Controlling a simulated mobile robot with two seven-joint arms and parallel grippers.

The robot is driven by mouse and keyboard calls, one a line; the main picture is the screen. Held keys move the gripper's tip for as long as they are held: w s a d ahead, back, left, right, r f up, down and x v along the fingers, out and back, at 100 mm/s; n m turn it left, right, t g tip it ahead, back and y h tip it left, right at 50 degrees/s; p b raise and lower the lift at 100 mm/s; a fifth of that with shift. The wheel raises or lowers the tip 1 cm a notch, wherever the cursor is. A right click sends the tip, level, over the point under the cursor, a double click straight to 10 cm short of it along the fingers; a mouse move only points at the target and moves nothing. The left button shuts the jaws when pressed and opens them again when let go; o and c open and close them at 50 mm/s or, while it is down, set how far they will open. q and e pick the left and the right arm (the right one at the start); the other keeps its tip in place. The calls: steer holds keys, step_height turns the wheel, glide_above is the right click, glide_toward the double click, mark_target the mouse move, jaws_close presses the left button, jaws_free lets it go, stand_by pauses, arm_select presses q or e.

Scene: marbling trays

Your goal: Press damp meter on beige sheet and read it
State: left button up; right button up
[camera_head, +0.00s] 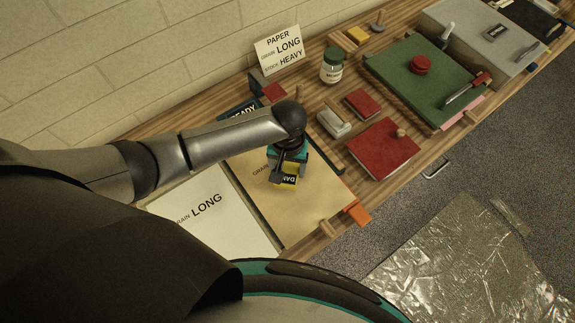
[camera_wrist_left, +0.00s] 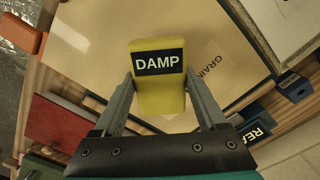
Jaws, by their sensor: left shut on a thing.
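The yellow damp meter (camera_head: 290,181) has a black label, "DAMP" in the left wrist view (camera_wrist_left: 159,92). My left gripper (camera_head: 283,172) is shut on it, one finger on each side, as the left wrist view (camera_wrist_left: 160,95) shows. It holds the meter over the beige sheet (camera_head: 304,208), which is marked "GRAIN" and also fills much of the left wrist view (camera_wrist_left: 105,60). I cannot tell whether the meter touches the sheet. My right gripper is not in view.
A white sheet (camera_head: 205,225) marked "GRAIN LONG" lies left of the beige one. A red board (camera_head: 382,150), a jar (camera_head: 331,66) and a green tray (camera_head: 410,75) stand to the right. A paper card (camera_head: 279,48) stands by the wall. An orange piece (camera_head: 357,213) sticks out at the front edge.

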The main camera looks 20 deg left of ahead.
mark_target(288, 168)
arm_select(q)
steer(key=shift+r+p, duration=1.7)
steer(key=shift+r, duration=0.65)
steer(key=shift+w, duration=0.1)
